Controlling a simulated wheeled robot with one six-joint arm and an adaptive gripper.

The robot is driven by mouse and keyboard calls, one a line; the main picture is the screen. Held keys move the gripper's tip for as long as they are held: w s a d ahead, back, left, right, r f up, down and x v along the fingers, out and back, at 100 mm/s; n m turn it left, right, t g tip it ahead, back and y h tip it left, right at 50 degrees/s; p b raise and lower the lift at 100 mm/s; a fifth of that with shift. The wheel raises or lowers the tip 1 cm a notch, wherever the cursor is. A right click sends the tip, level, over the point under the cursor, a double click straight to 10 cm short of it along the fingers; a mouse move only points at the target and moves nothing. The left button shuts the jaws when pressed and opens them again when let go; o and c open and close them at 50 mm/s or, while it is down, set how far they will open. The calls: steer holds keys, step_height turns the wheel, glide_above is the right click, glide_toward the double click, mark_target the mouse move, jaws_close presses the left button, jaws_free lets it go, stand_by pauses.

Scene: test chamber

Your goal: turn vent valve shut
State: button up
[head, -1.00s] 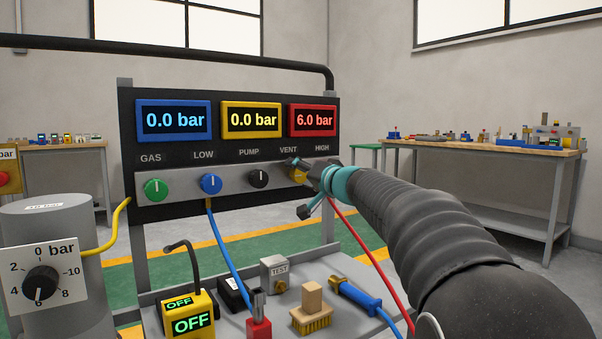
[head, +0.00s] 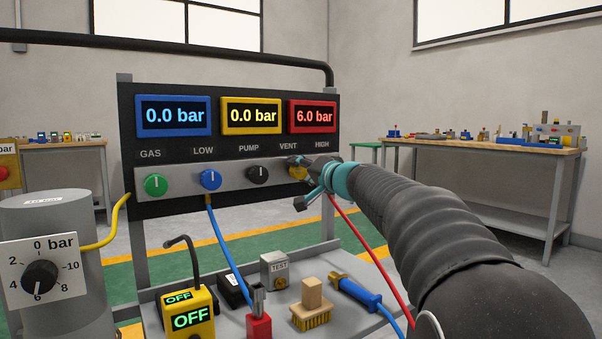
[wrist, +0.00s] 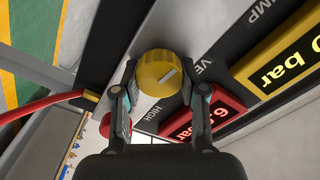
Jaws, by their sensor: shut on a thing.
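The vent valve is a yellow knob (head: 296,173) under the VENT label on the black panel, between the black PUMP knob (head: 258,175) and the red hose side. My gripper (head: 304,176) reaches it from the right and hides part of it. In the wrist view the yellow knob (wrist: 157,72) sits between the two fingertips of my gripper (wrist: 159,84), which is shut on it from both sides. A pale pointer line on the knob slants up and right in that view, roughly toward the PUMP side. The red display (head: 313,117) reads 6.0 bar.
The blue display (head: 174,117) and yellow display (head: 252,116) read 0.0 bar. The red hose (head: 372,250) hangs below my gripper.

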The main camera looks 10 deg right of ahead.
steer(key=m+b, duration=0.1)
steer(key=m, duration=0.2)
steer(key=shift+f+m, duration=0.15)
steer(key=shift+m, duration=0.15)
steer(key=m, duration=0.4)
steer(key=shift+m, duration=0.3)
steer(key=m, duration=0.4)
steer(key=shift+f+p, duration=0.1)
steer(key=shift+p, duration=0.2)
steer(key=shift+f+m+p, duration=0.1)
steer(key=shift+m+p, duration=0.35)
steer(key=shift+m, duration=1.55)
steer(key=o, duration=1.1)
steer(key=shift+o, duration=0.2)
steer(key=shift+s, duration=0.1)
steer(key=v, duration=1.2)
